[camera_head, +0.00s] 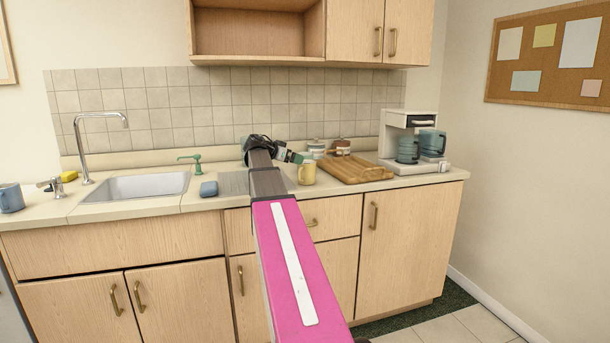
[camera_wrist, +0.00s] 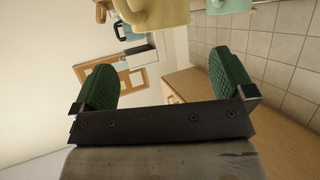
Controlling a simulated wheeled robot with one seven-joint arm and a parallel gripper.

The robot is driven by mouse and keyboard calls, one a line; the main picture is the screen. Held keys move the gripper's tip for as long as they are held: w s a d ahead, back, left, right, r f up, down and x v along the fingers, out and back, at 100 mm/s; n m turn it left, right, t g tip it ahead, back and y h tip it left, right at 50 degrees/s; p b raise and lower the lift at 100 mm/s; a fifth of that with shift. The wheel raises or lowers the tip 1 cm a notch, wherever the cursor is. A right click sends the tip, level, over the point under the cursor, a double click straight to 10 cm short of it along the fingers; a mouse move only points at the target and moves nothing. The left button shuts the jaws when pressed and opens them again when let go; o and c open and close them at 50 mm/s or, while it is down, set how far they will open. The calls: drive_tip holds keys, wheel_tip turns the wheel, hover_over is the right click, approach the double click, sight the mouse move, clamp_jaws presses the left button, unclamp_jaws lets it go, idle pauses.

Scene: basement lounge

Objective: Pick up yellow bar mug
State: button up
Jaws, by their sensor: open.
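The yellow bar mug (camera_head: 307,173) stands upright on the counter, just left of the wooden cutting board. It also shows at the top edge of the wrist view (camera_wrist: 158,12), cut off by the frame. My gripper (camera_head: 293,156) is above the counter, close to the mug on its left and slightly behind it; my own arm hides part of it. In the wrist view my gripper (camera_wrist: 163,75) has its two green pads wide apart with nothing between them. The mug is beyond the pads, and I cannot see contact.
The cutting board (camera_head: 352,170) and coffee maker (camera_head: 408,140) stand right of the mug. Jars (camera_head: 316,147) stand behind. Upper cabinets (camera_head: 355,28) hang above the counter.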

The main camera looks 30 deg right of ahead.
sight(305, 174)
drive_tip(key=x, duration=0.7)
drive_tip(key=shift+w+d+f, duration=0.15)
drive_tip(key=shift+d+f, duration=0.1)
drive_tip(key=shift+f, duration=0.2)
drive_tip(key=c, duration=1.3)
drive_tip(key=shift+o, duration=0.2)
drive_tip(key=shift+r, duration=0.1)
